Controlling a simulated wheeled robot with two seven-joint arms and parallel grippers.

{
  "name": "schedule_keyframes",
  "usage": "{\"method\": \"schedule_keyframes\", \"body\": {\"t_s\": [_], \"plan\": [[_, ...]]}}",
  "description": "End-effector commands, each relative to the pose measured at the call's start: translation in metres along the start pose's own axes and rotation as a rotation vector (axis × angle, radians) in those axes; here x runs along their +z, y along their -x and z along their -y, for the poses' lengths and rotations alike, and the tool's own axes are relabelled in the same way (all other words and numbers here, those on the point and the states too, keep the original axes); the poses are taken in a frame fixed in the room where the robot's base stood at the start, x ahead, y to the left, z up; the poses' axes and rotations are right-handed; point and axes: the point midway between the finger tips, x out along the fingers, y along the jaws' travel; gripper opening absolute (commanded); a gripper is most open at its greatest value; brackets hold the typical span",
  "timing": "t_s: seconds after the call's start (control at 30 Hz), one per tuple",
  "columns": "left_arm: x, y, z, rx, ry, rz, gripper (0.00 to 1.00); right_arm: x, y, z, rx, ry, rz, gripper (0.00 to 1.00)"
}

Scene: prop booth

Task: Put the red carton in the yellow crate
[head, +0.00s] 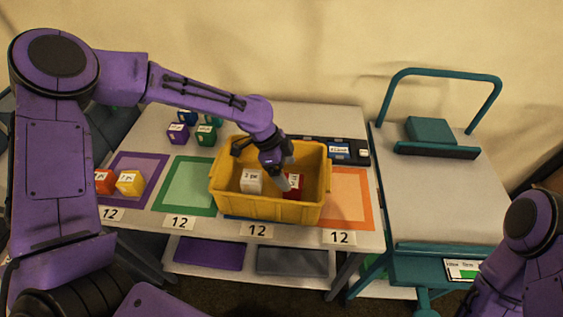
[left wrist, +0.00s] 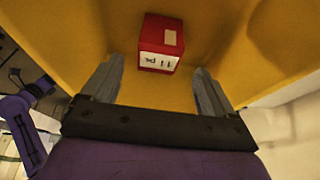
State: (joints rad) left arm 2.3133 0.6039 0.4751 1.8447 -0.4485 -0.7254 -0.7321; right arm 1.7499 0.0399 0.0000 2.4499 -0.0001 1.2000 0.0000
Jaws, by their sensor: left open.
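The yellow crate (head: 268,210) stands on the table between the green and orange outlined squares. The red carton (head: 294,184) is inside the crate, toward its right side, partly hidden by my left gripper. In the left wrist view the red carton (left wrist: 162,42) rests on the yellow crate floor (left wrist: 215,30), beyond the fingertips and apart from them. My left gripper (head: 285,180) reaches down into the crate. Its two fingers (left wrist: 155,85) are spread with nothing between them. My right gripper is not in view; only part of that arm shows at the lower right.
A white carton (head: 251,181) is also in the crate, to the left. Several dark cartons (head: 206,134) stand behind. A teal-handled cart (head: 440,200) stands at right. The green square (head: 186,187) is empty.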

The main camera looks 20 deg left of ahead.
Motion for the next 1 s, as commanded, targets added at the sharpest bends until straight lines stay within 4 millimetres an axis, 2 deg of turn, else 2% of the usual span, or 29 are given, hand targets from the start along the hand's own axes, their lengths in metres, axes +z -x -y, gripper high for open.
{"method": "schedule_keyframes", "body": {"t_s": [0.03, 0.13, 0.3, 1.0], "plan": [[-0.001, 0.012, 0.001, -0.005, -0.001, -0.002, 0.87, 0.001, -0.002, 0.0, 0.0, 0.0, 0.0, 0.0], [0.0, 0.031, 0.001, -0.003, 0.0, -0.001, 0.87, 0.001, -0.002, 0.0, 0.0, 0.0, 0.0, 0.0], [0.0, 0.045, -0.001, 0.001, 0.0, 0.0, 0.87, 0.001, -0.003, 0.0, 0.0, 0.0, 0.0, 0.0], [0.0, 0.046, 0.0, 0.001, 0.0, 0.0, 0.87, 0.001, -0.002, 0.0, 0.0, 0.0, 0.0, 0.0]]}}
